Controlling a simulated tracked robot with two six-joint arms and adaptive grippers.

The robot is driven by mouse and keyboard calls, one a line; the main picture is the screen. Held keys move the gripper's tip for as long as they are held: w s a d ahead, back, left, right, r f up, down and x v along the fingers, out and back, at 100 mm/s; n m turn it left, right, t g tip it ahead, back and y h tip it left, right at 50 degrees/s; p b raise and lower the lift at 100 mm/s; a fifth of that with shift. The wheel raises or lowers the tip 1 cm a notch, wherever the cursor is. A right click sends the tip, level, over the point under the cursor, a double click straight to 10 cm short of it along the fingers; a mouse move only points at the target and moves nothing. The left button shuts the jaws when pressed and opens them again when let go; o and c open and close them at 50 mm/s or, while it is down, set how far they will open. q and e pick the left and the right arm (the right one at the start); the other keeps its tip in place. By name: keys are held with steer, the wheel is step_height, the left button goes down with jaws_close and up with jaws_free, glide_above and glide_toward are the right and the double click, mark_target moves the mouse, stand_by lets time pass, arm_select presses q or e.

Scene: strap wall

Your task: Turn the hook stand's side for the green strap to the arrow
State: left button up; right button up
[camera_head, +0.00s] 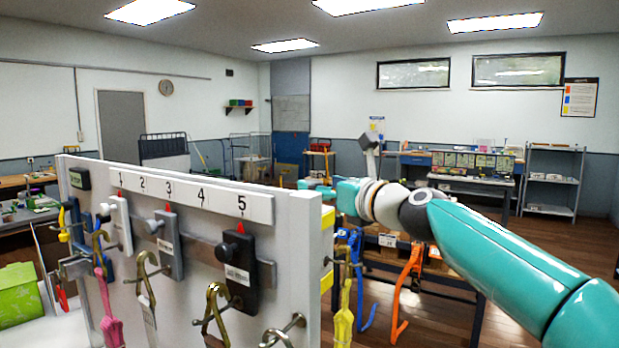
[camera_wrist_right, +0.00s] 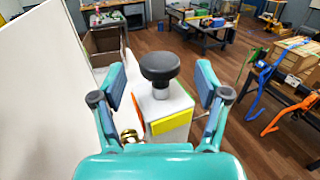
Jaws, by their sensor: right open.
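The hook stand (camera_wrist_right: 165,103) is a pale post with a black knob (camera_wrist_right: 160,68) on top, seen in the right wrist view. A yellow side (camera_wrist_right: 171,122) faces the camera; an orange strip shows on its left and a thin green edge on its right. My right gripper (camera_wrist_right: 160,82) is open, one finger on each side of the knob, with gaps visible. In the head view the right gripper (camera_head: 318,188) is small, beyond the white panel's right end. I cannot make out the arrow or surely identify the green strap. My left gripper is not in view.
The white panel (camera_head: 300,250) carries numbers, dark blocks and brass hooks with a pink strap (camera_head: 108,315). A yellow strap (camera_head: 343,318) hangs at its right end. Blue (camera_head: 357,270) and orange (camera_head: 408,285) straps hang farther right. Wooden floor (camera_head: 530,240) is open beyond.

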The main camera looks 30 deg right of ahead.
mark_target(311, 181)
steer(key=shift+w+a+p, duration=0.15)
steer(key=shift+w+p, duration=0.05)
steer(key=shift+w, duration=0.8)
steer(key=shift+w+a+p, duration=0.15)
steer(key=shift+w, duration=0.8)
steer(key=shift+s, duration=0.1)
jaws_close()
